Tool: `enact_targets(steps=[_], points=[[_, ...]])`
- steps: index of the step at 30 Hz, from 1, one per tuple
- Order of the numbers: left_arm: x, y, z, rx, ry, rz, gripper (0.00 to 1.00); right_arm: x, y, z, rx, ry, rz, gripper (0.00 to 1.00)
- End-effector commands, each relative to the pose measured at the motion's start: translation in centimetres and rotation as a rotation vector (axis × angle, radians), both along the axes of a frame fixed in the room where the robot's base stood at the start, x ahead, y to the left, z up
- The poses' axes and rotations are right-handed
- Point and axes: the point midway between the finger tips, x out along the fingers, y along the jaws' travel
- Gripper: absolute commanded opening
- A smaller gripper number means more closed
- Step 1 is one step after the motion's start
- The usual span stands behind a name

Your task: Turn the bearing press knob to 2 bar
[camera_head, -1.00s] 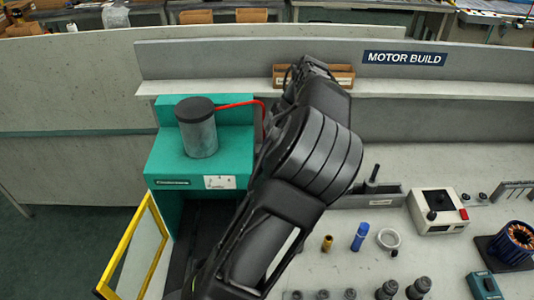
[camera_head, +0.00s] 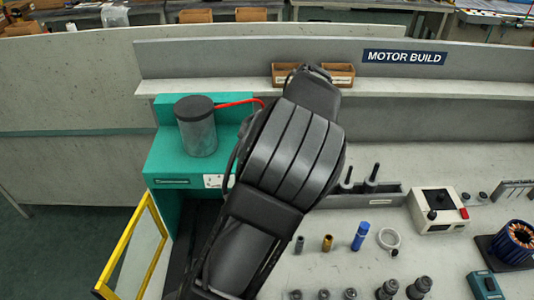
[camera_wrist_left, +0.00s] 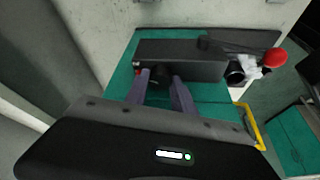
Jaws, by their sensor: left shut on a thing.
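The teal bearing press (camera_head: 165,158) stands at the left of the bench in the head view, with a grey dark-topped cylinder (camera_head: 198,130) on it. My left arm covers the press's right side, so the knob and my left gripper are hidden there. In the left wrist view, the teal press body (camera_wrist_left: 122,78) is seen close up. My left gripper (camera_wrist_left: 160,80) has its two fingers on either side of a small dark knob (camera_wrist_left: 160,73) and is shut on it. The knob's pointer and scale cannot be read. My right gripper is in neither view.
A yellow-framed guard (camera_head: 150,245) projects at the press's front left. A red hose (camera_head: 235,103) runs from the cylinder behind my arm. A red ball (camera_wrist_left: 274,57) shows in the wrist view. Right of my arm are a blue cylinder (camera_head: 360,237) and a control box (camera_head: 437,211).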

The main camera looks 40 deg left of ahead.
Motion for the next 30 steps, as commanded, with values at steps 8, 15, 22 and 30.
enact_targets(steps=[8, 15, 22, 30], points=[[0.0, 0.0, 0.0, 0.001, 0.001, 0.002, 0.43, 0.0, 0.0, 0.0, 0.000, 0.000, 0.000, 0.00], [0.0, 0.0, 0.0, 0.001, 0.001, 0.004, 0.52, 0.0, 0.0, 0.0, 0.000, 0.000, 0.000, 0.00], [0.1, -0.2, 0.4, 0.000, -0.001, 0.003, 0.52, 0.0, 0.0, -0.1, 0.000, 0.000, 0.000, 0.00], [0.8, -1.6, 3.9, 0.000, -0.004, 0.002, 0.52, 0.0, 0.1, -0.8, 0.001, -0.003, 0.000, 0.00]])
